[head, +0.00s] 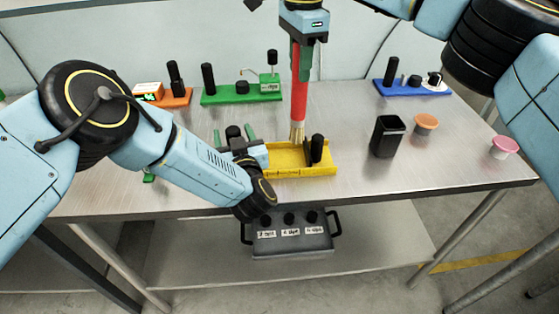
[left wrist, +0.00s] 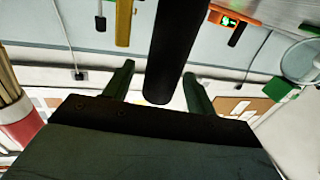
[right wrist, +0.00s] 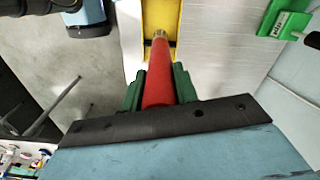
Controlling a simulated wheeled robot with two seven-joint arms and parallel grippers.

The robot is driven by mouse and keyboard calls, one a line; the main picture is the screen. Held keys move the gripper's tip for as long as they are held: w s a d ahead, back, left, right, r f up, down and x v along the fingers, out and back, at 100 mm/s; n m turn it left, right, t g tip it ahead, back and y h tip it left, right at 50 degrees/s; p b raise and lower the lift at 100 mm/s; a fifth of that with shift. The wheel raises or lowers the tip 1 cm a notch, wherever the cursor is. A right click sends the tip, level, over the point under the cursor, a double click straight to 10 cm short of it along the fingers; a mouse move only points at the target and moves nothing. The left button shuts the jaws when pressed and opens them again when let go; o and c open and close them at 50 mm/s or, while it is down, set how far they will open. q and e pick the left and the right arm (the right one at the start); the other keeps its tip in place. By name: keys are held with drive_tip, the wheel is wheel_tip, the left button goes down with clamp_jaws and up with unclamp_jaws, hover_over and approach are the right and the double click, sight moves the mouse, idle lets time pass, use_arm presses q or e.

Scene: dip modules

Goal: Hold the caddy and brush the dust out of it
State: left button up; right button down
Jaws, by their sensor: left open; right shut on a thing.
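The yellow caddy (head: 285,171) lies near the table's front edge, with dark upright parts at its right end. My left gripper (head: 233,136) is open at the caddy's left end. A black post (left wrist: 172,60) stands between its spread fingers in the left wrist view, with a gap on each side. My right gripper (head: 302,55) is shut on the red brush (head: 299,95). The brush points down, its pale bristles (head: 297,133) at the caddy's far side; contact is unclear. The brush also shows in the right wrist view (right wrist: 160,75). I cannot make out dust.
Orange (head: 178,98), green (head: 228,95) and blue (head: 408,87) modules stand along the back. A black bin (head: 387,135), an orange cup (head: 426,123) and a pink cup (head: 504,147) stand right of the caddy. A grey case (head: 290,238) is on the lower shelf.

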use_arm(q)
drive_tip(key=shift+r+p, duration=2.5)
drive_tip(key=shift+r, duration=1.3)
use_arm(e)
drive_tip(key=shift+r, duration=2.6)
drive_tip(key=shift+r+p, duration=1.05)
drive_tip(key=shift+p, duration=0.05)
use_arm(q)
drive_tip(key=v, duration=0.9)
drive_tip(key=shift+f, duration=0.1)
